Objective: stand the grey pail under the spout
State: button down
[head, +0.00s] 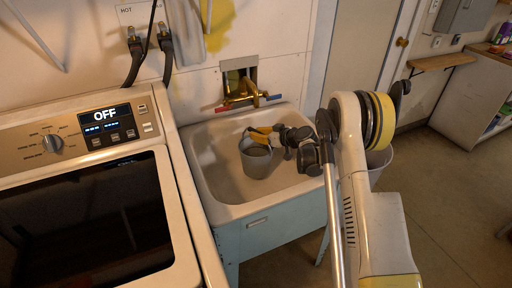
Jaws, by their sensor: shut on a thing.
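The grey pail (257,162) is inside the utility sink (208,172), upright as far as I can see, near the middle of the basin. The pail is below and in front of the spout. I cannot tell whether the pail's bottom touches the basin floor.
A white washer (165,165) with a lit panel stands close on the sink's left. My arm covers the sink's right side. A pale bin (380,162) stands behind my arm. A wooden shelf (446,62) and a cabinet are at the far right; the floor there is clear.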

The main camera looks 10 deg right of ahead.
jog(key=shift+a+f, duration=0.2)
notch_tip(320, 180, down, 4)
jog(key=shift+s+r+b, duration=0.1)
jog(key=shift+r+b, duration=0.05)
jog(key=shift+b, duration=0.9)
jog(key=c, duration=1.4)
grip_release()
jog(key=shift+f, duration=0.2)
jog(key=shift+c, duration=0.2)
